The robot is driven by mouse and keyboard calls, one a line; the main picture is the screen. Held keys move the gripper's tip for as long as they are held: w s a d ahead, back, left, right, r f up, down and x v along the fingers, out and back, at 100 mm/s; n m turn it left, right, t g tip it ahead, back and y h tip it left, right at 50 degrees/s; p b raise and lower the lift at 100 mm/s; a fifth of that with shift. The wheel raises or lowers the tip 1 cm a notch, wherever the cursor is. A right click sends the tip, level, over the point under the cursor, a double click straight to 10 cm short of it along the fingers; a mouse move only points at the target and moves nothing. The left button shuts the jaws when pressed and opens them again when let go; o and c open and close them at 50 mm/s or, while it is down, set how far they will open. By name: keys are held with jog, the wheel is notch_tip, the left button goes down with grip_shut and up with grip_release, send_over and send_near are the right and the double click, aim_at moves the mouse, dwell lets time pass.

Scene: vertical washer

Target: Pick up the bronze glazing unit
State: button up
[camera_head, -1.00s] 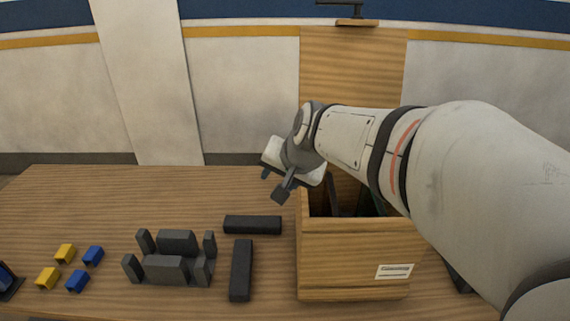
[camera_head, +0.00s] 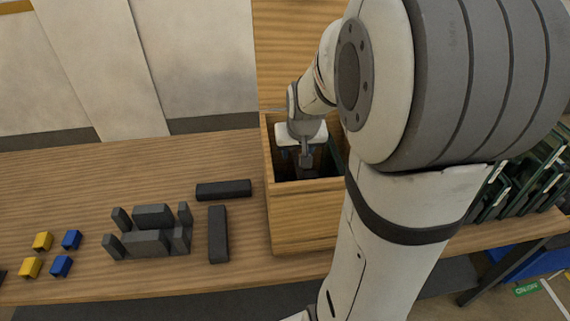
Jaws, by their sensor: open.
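My gripper (camera_head: 303,160) points down into the open top of a wooden box (camera_head: 305,225). Its white body is at the rim and its fingers are inside the dark opening; they are open. I cannot make out a bronze glazing unit in this view. The box's inside is mostly dark and partly hidden by my gripper and arm. On the right, several dark green-edged panels (camera_head: 545,160) stand in a row, partly covered by my arm; I cannot tell a bronze one among them.
A dark grey slotted fixture (camera_head: 148,240) stands on the wooden table (camera_head: 60,190). Two dark bars, one lying crosswise (camera_head: 223,190) and one lengthwise (camera_head: 218,234), are beside the box. Small yellow (camera_head: 42,241) and blue blocks (camera_head: 71,240) lie at left. The table's back left is clear.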

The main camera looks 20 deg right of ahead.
aim_at(297, 158)
jog(key=x, duration=0.2)
jog(key=p+x, duration=0.1)
jog(key=x, duration=0.3)
jog(key=shift+w+d+f+p, duration=0.15)
jog(key=shift+w+d+p, duration=0.1)
jog(key=shift+d+p, duration=0.05)
jog(key=shift+w+f, duration=0.15)
jog(key=shift+f, duration=0.3)
jog(key=shift+f, duration=0.1)
jog(key=shift+c, duration=0.4)
grip_shut()
dwell(0.8)
